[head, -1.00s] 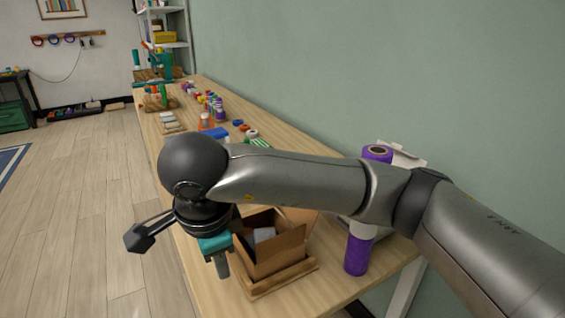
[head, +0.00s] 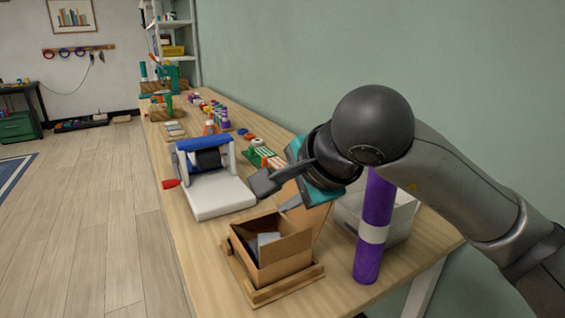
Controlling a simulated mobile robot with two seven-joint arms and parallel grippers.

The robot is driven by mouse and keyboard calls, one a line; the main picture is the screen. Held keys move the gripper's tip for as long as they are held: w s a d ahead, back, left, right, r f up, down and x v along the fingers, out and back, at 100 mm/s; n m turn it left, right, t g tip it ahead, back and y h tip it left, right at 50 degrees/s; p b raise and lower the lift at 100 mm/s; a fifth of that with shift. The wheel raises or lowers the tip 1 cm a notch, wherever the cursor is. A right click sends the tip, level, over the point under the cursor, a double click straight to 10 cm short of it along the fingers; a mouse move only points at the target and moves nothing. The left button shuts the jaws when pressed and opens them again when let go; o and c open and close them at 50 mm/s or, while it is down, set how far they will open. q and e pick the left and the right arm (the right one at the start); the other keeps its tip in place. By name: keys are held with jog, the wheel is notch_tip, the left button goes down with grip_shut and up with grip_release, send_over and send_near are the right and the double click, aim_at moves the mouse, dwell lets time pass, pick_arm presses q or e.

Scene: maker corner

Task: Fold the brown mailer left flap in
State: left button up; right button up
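The brown mailer (head: 286,257) is an open cardboard box in a wooden tray near the table's front end. A grey item (head: 268,239) lies inside it. A tall brown flap (head: 318,218) stands up at its back right, partly behind my gripper. No flap lies across the opening; I cannot clearly make out the left flap. My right gripper (head: 289,203), teal with a grey finger, is above the mailer's back side, close to the upright flap. Whether it touches the flap is unclear. Its fingers overlap, so their opening cannot be judged. My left gripper is out of view.
The wooden tray (head: 262,297) surrounds the mailer's base. A purple roll with a white band (head: 374,235) stands to the right, before a white bin (head: 402,222). A white and blue device with a red handle (head: 218,197) sits behind left. Several small items line the table farther back.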

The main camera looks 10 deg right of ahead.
aim_at(261, 216)
jog(key=b+x, duration=0.4)
jog(key=x, duration=0.8)
jog(key=shift+a+f, duration=0.1)
jog(key=shift+f, duration=0.2)
jog(key=r+g+p, duration=0.1)
jog(key=p, duration=0.2)
jog(key=w+r+g+p, duration=0.1)
jog(key=p, duration=0.2)
jog(key=shift+a+g+h, duration=0.15)
jog(key=shift+g+h, duration=0.25)
jog(key=p+v, duration=0.5)
jog(key=v, duration=1)
jog(key=shift+s+f, duration=0.1)
jog(key=shift+s, duration=0.05)
